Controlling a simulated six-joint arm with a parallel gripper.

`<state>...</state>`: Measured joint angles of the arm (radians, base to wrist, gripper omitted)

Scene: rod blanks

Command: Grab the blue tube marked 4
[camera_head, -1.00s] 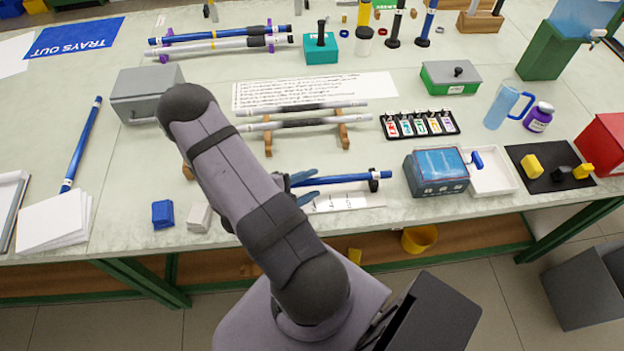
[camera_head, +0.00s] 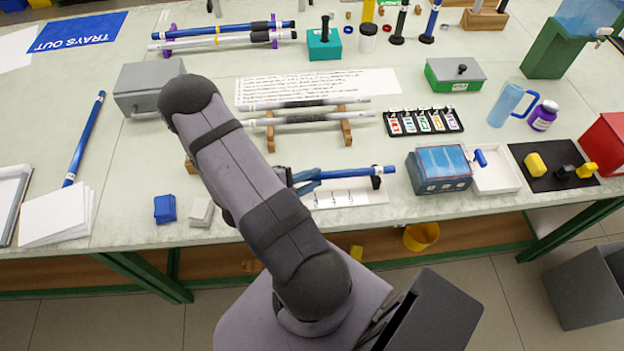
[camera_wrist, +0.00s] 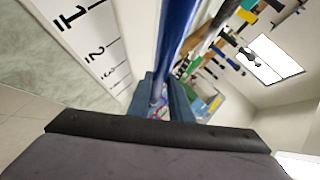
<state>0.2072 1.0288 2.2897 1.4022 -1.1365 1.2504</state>
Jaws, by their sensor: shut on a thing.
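A blue tube (camera_head: 350,172) lies level near the front edge of the table, over a white card with printed numbers (camera_head: 345,194). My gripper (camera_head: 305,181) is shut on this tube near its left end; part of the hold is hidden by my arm. In the wrist view the tube (camera_wrist: 178,35) runs up from between the fingers (camera_wrist: 163,98), and the card (camera_wrist: 88,45) shows beside it. No mark 4 is readable on the tube. Other blue tubes lie at the left of the table (camera_head: 84,138) and on the back rack (camera_head: 215,29).
A wooden rack (camera_head: 347,128) with pale tubes stands just behind. A blue-topped box (camera_head: 440,171) and white tray (camera_head: 497,172) are to the right. A blue block (camera_head: 165,209) and pale block (camera_head: 200,211) sit at the front left. The table middle left is fairly clear.

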